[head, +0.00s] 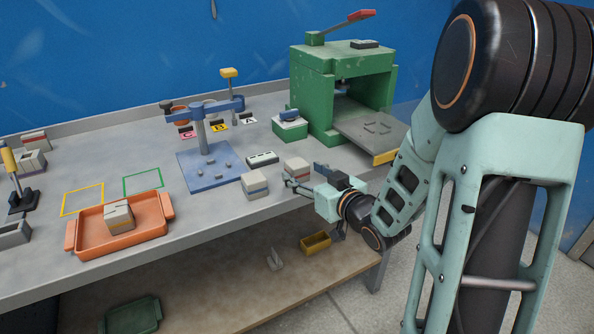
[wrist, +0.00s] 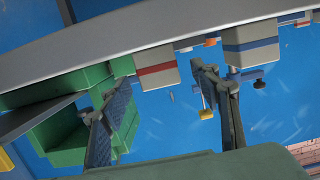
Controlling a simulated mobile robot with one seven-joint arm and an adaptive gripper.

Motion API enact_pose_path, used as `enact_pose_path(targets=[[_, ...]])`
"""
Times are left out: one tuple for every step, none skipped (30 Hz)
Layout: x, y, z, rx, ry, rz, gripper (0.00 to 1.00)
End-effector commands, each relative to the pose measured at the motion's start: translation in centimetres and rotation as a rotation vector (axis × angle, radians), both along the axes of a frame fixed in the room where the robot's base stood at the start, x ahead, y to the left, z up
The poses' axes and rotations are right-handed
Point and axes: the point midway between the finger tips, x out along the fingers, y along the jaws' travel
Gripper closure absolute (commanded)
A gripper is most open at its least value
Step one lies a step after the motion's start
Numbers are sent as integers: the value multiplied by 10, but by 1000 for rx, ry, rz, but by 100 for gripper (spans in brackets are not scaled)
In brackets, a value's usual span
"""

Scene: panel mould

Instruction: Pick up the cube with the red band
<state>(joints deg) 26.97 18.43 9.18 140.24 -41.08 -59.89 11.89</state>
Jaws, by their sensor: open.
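The cube with the red band (head: 296,168) stands on the bench near its front edge, pale with a thin reddish stripe. My gripper (head: 304,177) is just in front and to the right of it, at the bench edge, with its fingers spread and nothing held. In the wrist view the same cube (wrist: 156,76) shows beyond and between the open fingers (wrist: 165,100), its red stripe clear. A similar cube with a blue band (head: 255,186) stands to its left; in the wrist view (wrist: 250,45) it lies beyond the right finger.
A green press (head: 312,95) with a grey plate stands behind to the right. An orange tray (head: 90,246) holds another pale cube (head: 118,215) at left. A small dotted block (head: 262,159) lies behind the two cubes.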

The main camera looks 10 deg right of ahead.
Motion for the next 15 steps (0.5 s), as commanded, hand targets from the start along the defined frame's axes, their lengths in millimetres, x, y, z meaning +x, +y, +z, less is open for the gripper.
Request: enact_pose_path(targets=[[7, 3, -4, 1, 0, 2, 43], [12, 4, -6, 1, 0, 3, 43], [18, 6, -9, 1, 1, 3, 43], [22, 7, -10, 1, 0, 3, 43], [26, 8, -10, 2, 0, 3, 43], [31, 10, -11, 1, 0, 3, 43], [34, 11, -11, 1, 0, 3, 43], [36, 12, -11, 1, 1, 3, 43], [38, 12, -12, 1, 1, 2, 43], [40, 13, -12, 1, 0, 2, 43], [40, 13, -11, 1, 0, 1, 43], [41, 13, -11, 1, 0, 1, 43], [41, 13, -11, 1, 0, 0, 43], [41, 12, -11, 1, 0, 0, 43], [41, 12, -11, 1, 0, 0, 43]])
